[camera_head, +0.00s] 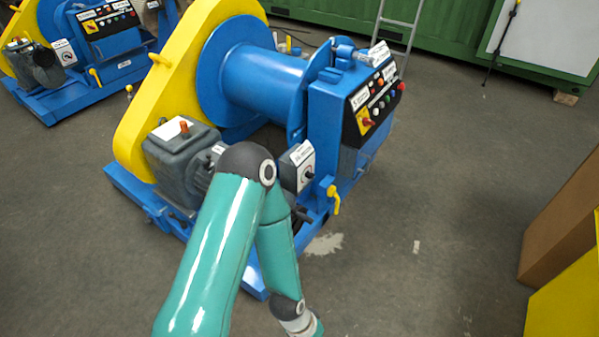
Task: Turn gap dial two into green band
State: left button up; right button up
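A grey box with a white face and a small dark dial (307,174) is mounted on the near side of the blue and yellow winch machine (262,75). A similar white dial plate (65,52) shows on a second blue and yellow machine at the upper left. I cannot tell which of them is gap dial two, and no green band can be made out at this size. One teal arm of mine rises from the bottom, bends in front of the near machine and comes down again to the bottom edge. Neither gripper is in view.
The near machine has a control panel with coloured buttons (377,100), a grey motor (180,158) and a yellow valve handle (333,198). A brown box (562,222) and a yellow block (565,305) stand at the right. Open concrete floor (450,190) lies between.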

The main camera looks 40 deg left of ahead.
aim_at(309, 175)
jog(key=z, duration=0.15)
jog(key=i, duration=1.9)
jog(key=u, duration=2.95)
jog(key=k, duration=0.5)
jog(key=z, duration=0.05)
